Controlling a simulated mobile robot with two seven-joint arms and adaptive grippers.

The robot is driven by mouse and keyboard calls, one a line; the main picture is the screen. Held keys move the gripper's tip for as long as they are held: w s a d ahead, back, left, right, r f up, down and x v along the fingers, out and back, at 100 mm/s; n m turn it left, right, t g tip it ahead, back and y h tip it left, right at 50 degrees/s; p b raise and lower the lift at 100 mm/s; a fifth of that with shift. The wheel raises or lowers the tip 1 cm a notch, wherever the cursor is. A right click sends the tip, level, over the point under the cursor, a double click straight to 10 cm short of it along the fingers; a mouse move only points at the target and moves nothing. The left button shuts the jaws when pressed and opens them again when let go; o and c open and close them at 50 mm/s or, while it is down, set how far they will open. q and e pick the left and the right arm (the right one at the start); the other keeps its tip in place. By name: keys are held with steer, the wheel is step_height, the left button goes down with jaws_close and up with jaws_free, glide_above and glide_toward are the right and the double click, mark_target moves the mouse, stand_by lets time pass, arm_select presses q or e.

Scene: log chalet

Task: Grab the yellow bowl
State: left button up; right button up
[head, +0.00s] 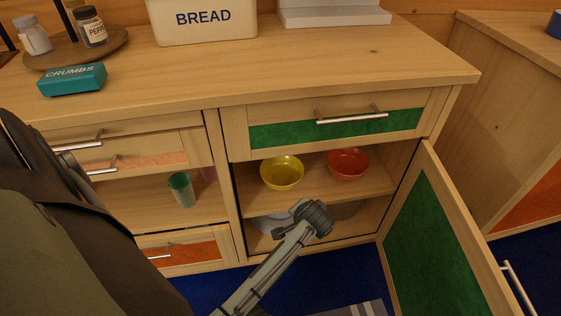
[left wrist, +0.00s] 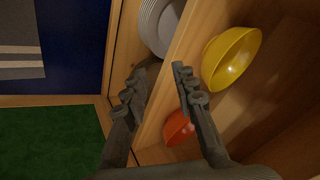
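The yellow bowl (head: 282,172) stands upright on the upper shelf of the open cabinet, left of the red-orange bowl (head: 347,163). In the left wrist view the yellow bowl (left wrist: 231,57) is at the right, beyond one finger, with the red-orange bowl (left wrist: 179,128) lower down. My left gripper (head: 314,217) is in front of the cabinet, lower than the yellow bowl. In the left wrist view my left gripper (left wrist: 160,86) has its fingers apart, with nothing held between them. It is apart from the yellow bowl. My right gripper is not in view.
The shelf edge (left wrist: 185,50) runs between the bowls and the plates (left wrist: 158,25) below. The cabinet door (head: 436,240) with a green panel stands open at the right. A closed drawer (head: 335,130) is above the bowls. A green cup (head: 181,190) stands in the left compartment.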

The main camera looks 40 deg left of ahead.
mark_target(295, 182)
arm_select(q)
steer(key=w+a, duration=0.3)
steer(key=w, duration=0.1)
steer(key=w+a, duration=0.4)
steer(key=shift+a, duration=0.1)
steer(key=shift+w+a, duration=0.35)
steer(key=shift+a, duration=0.05)
steer(key=b+x, duration=0.1)
steer(key=x, duration=0.3)
steer(key=shift+w+a, duration=0.2)
steer(key=shift+a, duration=0.05)
steer(key=shift+w+a+f+b, duration=0.15)
steer(key=shift+w+f+b, duration=0.05)
steer(key=shift+f+b, duration=0.15)
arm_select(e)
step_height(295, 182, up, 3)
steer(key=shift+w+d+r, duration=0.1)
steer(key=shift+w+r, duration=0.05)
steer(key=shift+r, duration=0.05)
arm_select(q)
jaws_close()
